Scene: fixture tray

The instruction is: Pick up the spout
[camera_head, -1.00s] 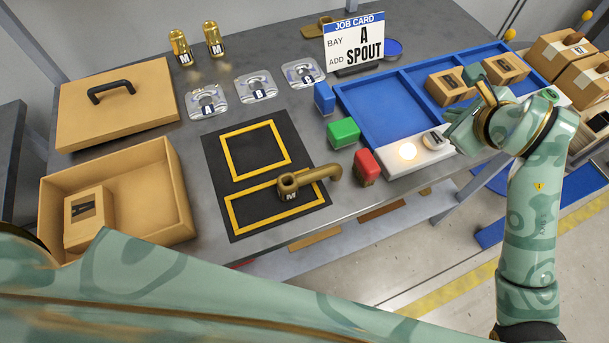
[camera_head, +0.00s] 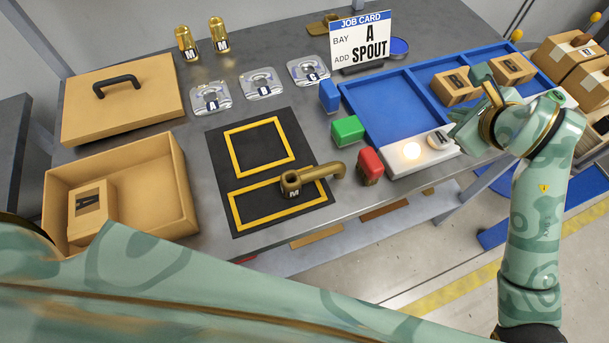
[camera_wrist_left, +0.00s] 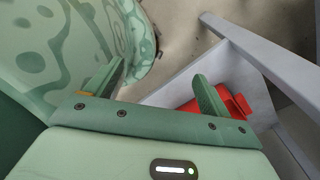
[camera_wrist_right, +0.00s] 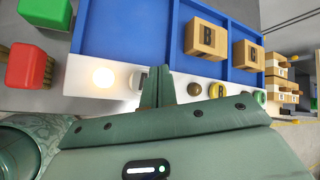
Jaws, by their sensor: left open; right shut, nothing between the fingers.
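The brass spout (camera_head: 318,173), a bent pipe with a round collar marked M, lies on the black mat (camera_head: 222,152) across the front yellow-outlined rectangle. Its free end reaches past the mat's right side. No gripper touches it. My right gripper (camera_head: 458,122) is well to its right, above the white light strip by the blue tray; in the right wrist view its fingers (camera_wrist_right: 158,88) are together and empty. My left gripper (camera_wrist_left: 157,88) shows only in the left wrist view, open and empty, over floor and table framework. The job card (camera_head: 361,42) reads bay A, add spout.
A red block (camera_head: 369,166) stands close to the spout's right end, with green (camera_head: 347,131) and blue (camera_head: 329,95) blocks behind. Three clear lettered plates, including A (camera_head: 209,100), lie behind the mat. An open cardboard box (camera_head: 170,195) stands left. The blue tray (camera_head: 383,113) holds small boxes.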

